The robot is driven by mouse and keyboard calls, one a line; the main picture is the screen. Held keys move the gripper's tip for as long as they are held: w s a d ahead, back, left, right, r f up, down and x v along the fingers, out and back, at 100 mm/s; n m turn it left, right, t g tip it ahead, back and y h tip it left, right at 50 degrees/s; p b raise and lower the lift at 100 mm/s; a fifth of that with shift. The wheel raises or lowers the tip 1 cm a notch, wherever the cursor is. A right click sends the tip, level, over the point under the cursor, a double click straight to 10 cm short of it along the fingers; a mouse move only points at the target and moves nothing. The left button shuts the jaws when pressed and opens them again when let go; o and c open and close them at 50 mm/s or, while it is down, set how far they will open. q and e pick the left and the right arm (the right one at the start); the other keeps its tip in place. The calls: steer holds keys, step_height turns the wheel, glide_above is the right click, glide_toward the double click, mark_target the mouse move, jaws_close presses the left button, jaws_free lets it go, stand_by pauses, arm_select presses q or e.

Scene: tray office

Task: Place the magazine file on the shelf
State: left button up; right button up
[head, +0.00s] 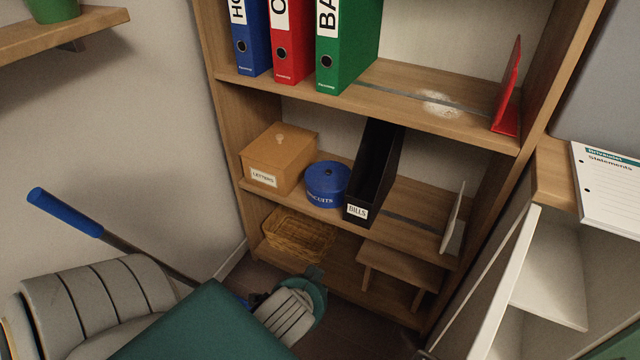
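The black magazine file (371,172), with a white BILLS label on its front, stands upright on the middle shelf board (420,203) of the wooden shelf unit. It is just right of the round blue biscuit tin, and its open side shows. No gripper touches it. I cannot make out either gripper's fingers in the head view.
A LETTERS box (277,158) and the blue tin (327,184) stand left of the file. A white bookend (453,218) stands at the right, with bare board between. Binders (345,45) and a red bookend (509,88) are above. A wicker basket (298,233) and small wooden stand (402,265) are below.

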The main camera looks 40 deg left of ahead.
arm_select(q)
steer(key=s+d+f+n+g+h, duration=0.1)
steer(key=s+d+n+g+h, duration=0.1)
steer(key=s+d, duration=0.7)
steer(key=shift+d+f+g+h, duration=0.35)
steer(key=shift+d+g+h, duration=0.3)
steer(key=shift+h, duration=0.35)
steer(key=s+f+g+p, duration=0.2)
steer(key=s+f+p, duration=0.3)
steer(key=p, duration=2.2)
arm_select(e)
steer(key=s+f+g, duration=0.2)
steer(key=s+f, duration=0.3)
arm_select(q)
steer(key=s+a+r+p, duration=0.2)
steer(key=s+a+p, duration=0.1)
steer(key=s+p, duration=1)
steer(key=shift+s, duration=0.6)
arm_select(e)
steer(key=s+d+r, duration=0.2)
steer(key=s+d, duration=0.1)
steer(key=s, duration=1.1)
steer(key=shift+s+r+g, duration=0.15)
steer(key=shift+g, duration=0.15)
